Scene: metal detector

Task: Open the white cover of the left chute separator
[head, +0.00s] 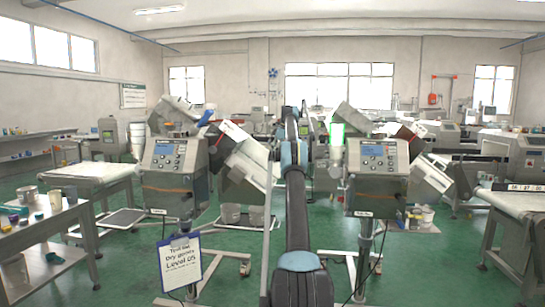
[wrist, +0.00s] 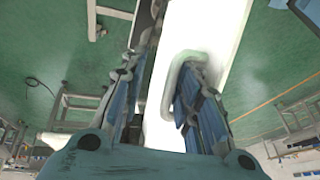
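In the head view the left separator (head: 172,155) has a grey control box with a small screen. Its tilted chute (head: 245,150) slopes down to the right, with a pale white cover (head: 262,172) on its right side, near my arm. In the wrist view a bright white panel (wrist: 215,30), which looks like the cover, carries a pale loop handle (wrist: 172,85). My gripper (wrist: 168,75) has its two fingers apart, one on each side of the handle's left leg. The right finger overlaps the loop; I cannot tell whether it touches. My arm hides the gripper in the head view.
A second separator (head: 377,160) stands right of my arm. A sign board (head: 180,263) stands at front left. A table with cups (head: 42,235) is at far left, and a conveyor table (head: 515,205) at far right.

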